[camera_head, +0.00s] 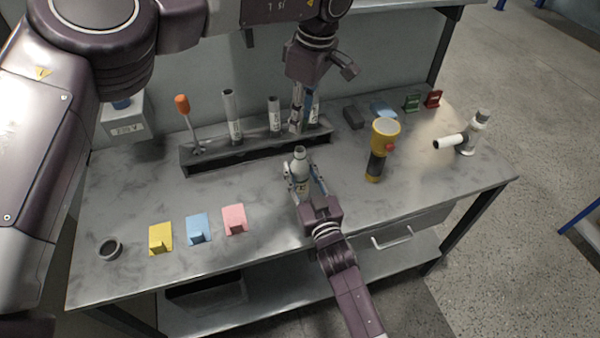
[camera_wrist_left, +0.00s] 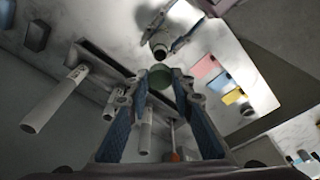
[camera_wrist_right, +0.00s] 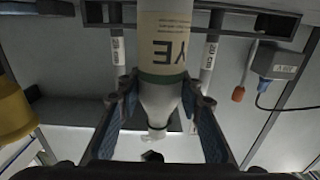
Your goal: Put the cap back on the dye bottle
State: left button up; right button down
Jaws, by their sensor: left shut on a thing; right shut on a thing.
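The dye bottle (camera_head: 300,180) stands upright, or nearly so, in front of the tube rack; its pale, narrow neck points up. My right gripper (camera_head: 303,187) is shut around it. In the right wrist view the bottle (camera_wrist_right: 162,55) shows its label and a green band between the fingers. My left gripper (camera_head: 297,127) is above and behind the bottle. In the left wrist view its fingertips are shut on a small green cap (camera_wrist_left: 160,77). The uncapped bottle mouth (camera_wrist_left: 160,51) shows just beyond the cap, apart from it. The cap cannot be made out in the head view.
The long dark rack (camera_head: 225,153) holds several white tubes and an orange-handled tool (camera_head: 183,105). A yellow flashlight (camera_head: 381,145) stands to the right. The right front of the table is clear.

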pick_arm(q)
jog(key=shift+f, duration=2.45)
jog(key=shift+f, duration=0.9)
jog(key=shift+f, duration=0.55)
jog(key=m+h, duration=0.1)
jog(key=m, duration=1.2)
jog(key=m+h, duration=0.1)
jog(key=m, duration=0.5)
jog(key=shift+a+t+h, duration=0.2)
jog(key=shift+t+h, duration=0.1)
